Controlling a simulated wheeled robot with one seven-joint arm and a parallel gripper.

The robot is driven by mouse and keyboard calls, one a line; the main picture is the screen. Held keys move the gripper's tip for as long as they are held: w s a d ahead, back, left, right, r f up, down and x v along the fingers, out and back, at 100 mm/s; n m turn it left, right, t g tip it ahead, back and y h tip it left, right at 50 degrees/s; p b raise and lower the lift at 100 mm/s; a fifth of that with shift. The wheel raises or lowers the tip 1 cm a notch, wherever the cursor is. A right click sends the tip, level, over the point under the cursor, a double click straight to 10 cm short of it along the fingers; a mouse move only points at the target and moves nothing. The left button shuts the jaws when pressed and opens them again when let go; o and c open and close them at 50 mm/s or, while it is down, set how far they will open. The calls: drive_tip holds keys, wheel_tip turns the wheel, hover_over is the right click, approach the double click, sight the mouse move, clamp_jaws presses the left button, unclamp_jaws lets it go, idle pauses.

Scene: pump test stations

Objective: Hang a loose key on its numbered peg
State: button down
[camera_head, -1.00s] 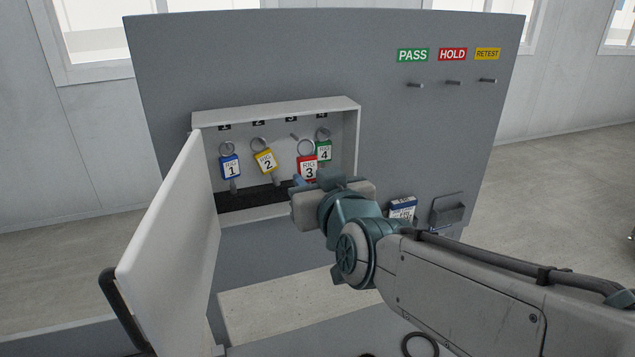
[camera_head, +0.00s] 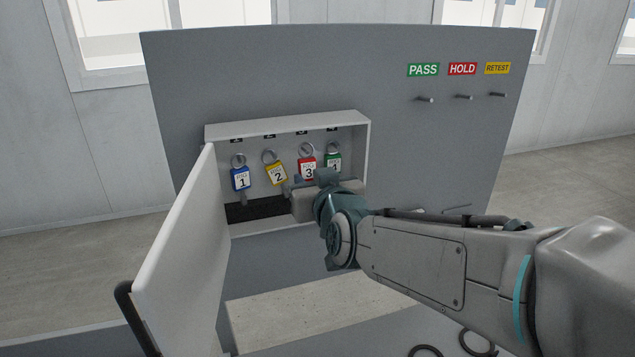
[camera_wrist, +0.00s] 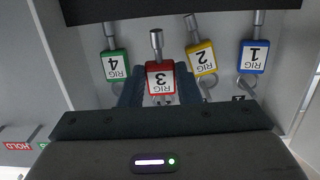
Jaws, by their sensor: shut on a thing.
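The red RIG 3 key (camera_head: 307,168) is in my gripper (camera_head: 308,181), in front of the third place in the open key cabinet (camera_head: 288,126). Its ring is uppermost and overlaps the third peg in the head view; I cannot tell whether the ring is around the peg. In the wrist view, which looks upside down, the red tag (camera_wrist: 160,77) sits between the fingers (camera_wrist: 158,93), and the ring end is mostly hidden by the gripper. The blue RIG 1 key (camera_head: 240,178), yellow RIG 2 key (camera_head: 276,173) and green RIG 4 key (camera_head: 334,162) hang on either side.
The cabinet door (camera_head: 183,251) stands open at the left. The green key is close beside my gripper. PASS (camera_head: 423,69), HOLD (camera_head: 462,68) and RETEST (camera_head: 497,68) labels with empty pegs are on the panel at the right.

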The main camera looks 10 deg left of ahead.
drive_tip(key=shift+w+a, duration=0.2)
drive_tip(key=shift+w, duration=0.1)
drive_tip(key=shift+w+a+f+b, duration=0.2)
drive_tip(key=shift+w+f+b, duration=0.15)
drive_tip(key=shift+b, duration=0.05)
drive_tip(key=shift+w+a+f+b, duration=0.15)
drive_tip(key=shift+w+b, duration=0.1)
drive_tip(key=shift+b, duration=0.15)
drive_tip(key=c, duration=1)
unclamp_jaws()
drive_tip(key=shift+s, duration=0.1)
